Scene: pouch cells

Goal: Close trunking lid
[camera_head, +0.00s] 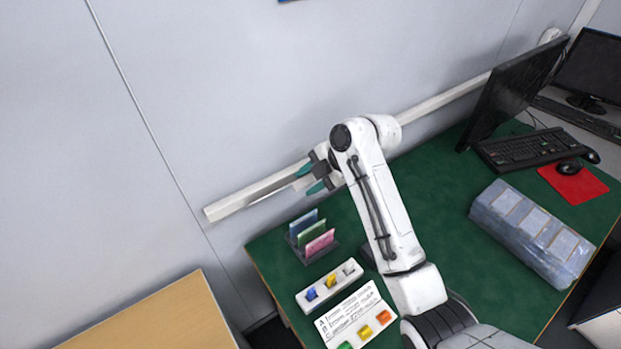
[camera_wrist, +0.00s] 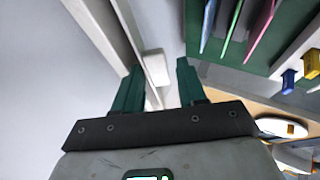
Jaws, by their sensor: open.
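The white trunking (camera_head: 228,206) runs along the wall just above the desk's back edge. It also shows in the wrist view (camera_wrist: 100,25), running down to the left finger. Its left stretch shows a darker strip along its length, which looks like an open slot; I cannot tell the lid's exact position. My gripper (camera_head: 308,178) is open in front of the trunking, its teal fingers on either side of a small white block. In the wrist view my gripper (camera_wrist: 159,65) has that white block (camera_wrist: 153,66) between its fingertips. I cannot tell whether they touch it.
A rack of coloured cards (camera_head: 313,238) stands on the green desk below my gripper. A monitor (camera_head: 512,88), a keyboard (camera_head: 520,148) and a blue-grey box (camera_head: 533,232) are to the right. A wooden surface (camera_head: 155,318) is lower left.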

